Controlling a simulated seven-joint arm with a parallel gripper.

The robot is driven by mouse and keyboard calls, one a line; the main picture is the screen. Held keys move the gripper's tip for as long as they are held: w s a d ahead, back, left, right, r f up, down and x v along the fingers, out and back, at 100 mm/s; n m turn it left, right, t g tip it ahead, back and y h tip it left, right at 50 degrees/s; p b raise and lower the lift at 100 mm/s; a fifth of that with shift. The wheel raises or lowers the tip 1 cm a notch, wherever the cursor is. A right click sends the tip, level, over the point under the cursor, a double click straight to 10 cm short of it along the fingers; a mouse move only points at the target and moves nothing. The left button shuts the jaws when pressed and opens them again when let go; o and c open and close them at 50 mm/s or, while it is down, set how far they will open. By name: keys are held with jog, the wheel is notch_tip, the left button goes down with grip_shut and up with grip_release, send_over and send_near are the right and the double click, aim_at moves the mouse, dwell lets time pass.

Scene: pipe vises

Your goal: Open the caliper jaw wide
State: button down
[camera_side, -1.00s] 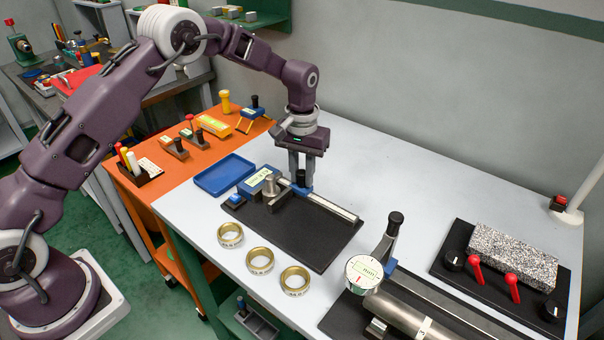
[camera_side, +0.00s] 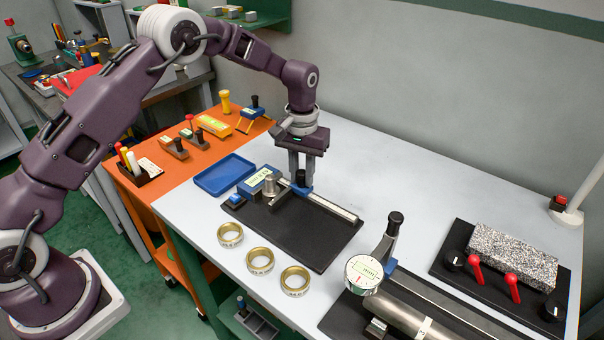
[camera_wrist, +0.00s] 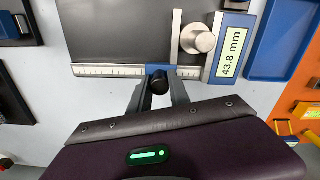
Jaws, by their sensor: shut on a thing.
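The caliper lies on a black mat (camera_side: 315,237). Its blue housing has a display (camera_wrist: 232,52) that reads 43.8 mm. A pale graduated beam (camera_side: 335,205) runs from it, and a blue slider with a black knob (camera_wrist: 159,82) sits on the beam. A thin metal jaw (camera_wrist: 177,40) stands beside a silver round post (camera_wrist: 198,39), which is between this jaw and the housing. My gripper (camera_side: 300,182) points down at the slider and is shut on the black knob. In the wrist view the fingers are on either side of the knob. The fingers partly hide the slider.
A blue tray (camera_side: 224,174) lies left of the caliper, beyond the housing. Several brass rings (camera_side: 261,261) lie in front of the mat. A dial gauge (camera_side: 364,273) and metal bar stand to the right. Much of the beam away from the housing is clear.

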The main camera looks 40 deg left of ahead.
jog(key=shift+d, duration=0.1)
jog(key=d, duration=0.6)
jog(key=shift+d, duration=0.3)
jog(key=c, duration=1.2)
grip_release()
notch_tip(320, 180, up, 7)
